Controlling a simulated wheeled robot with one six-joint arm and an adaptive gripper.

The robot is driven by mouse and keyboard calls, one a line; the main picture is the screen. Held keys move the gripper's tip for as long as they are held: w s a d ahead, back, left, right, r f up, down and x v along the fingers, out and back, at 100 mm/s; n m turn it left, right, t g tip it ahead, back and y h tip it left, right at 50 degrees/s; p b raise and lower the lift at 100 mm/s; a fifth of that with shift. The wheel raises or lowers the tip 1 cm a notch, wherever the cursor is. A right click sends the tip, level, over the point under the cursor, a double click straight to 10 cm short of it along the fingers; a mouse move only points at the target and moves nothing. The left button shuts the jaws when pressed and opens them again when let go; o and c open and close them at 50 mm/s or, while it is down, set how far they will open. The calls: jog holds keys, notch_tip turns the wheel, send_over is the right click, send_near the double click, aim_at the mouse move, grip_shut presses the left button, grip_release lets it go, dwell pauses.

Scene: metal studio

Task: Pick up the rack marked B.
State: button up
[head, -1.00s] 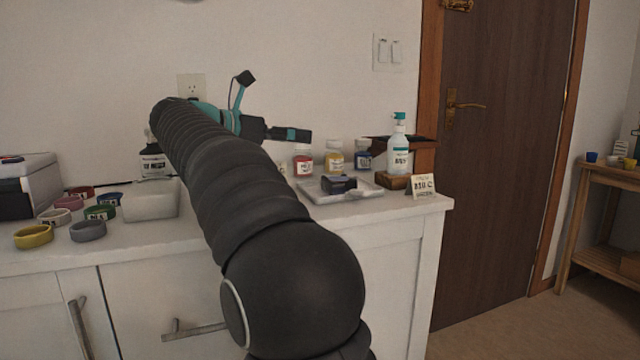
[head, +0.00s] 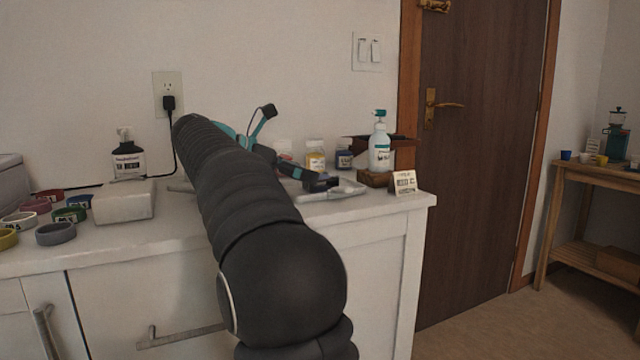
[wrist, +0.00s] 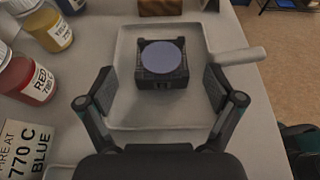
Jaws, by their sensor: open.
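A small black square rack (wrist: 163,83) with a round lavender disc on top sits in a pale shallow tray (wrist: 133,110) with a handle, seen in the wrist view. No letter is readable on the rack. My gripper (wrist: 162,92) is open and empty, with one finger on each side of the rack and apart from it. In the head view the tray (head: 345,190) lies on the counter's right part. There my gripper (head: 318,181) is low over it, and I cannot separate the rack from the dark fingers.
Jars with red (wrist: 30,78) and yellow (wrist: 45,30) contents stand left of the tray. A white box (head: 124,203) and several coloured rings (head: 56,234) occupy the left counter.

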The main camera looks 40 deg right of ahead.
aim_at(323, 176)
jog(key=b+x, duration=0.1)
jog(key=x, duration=0.4)
jog(key=shift+s+d, duration=0.15)
jog(key=shift+s, duration=0.05)
jog(key=shift+r, duration=0.1)
jog(key=c, duration=1.2)
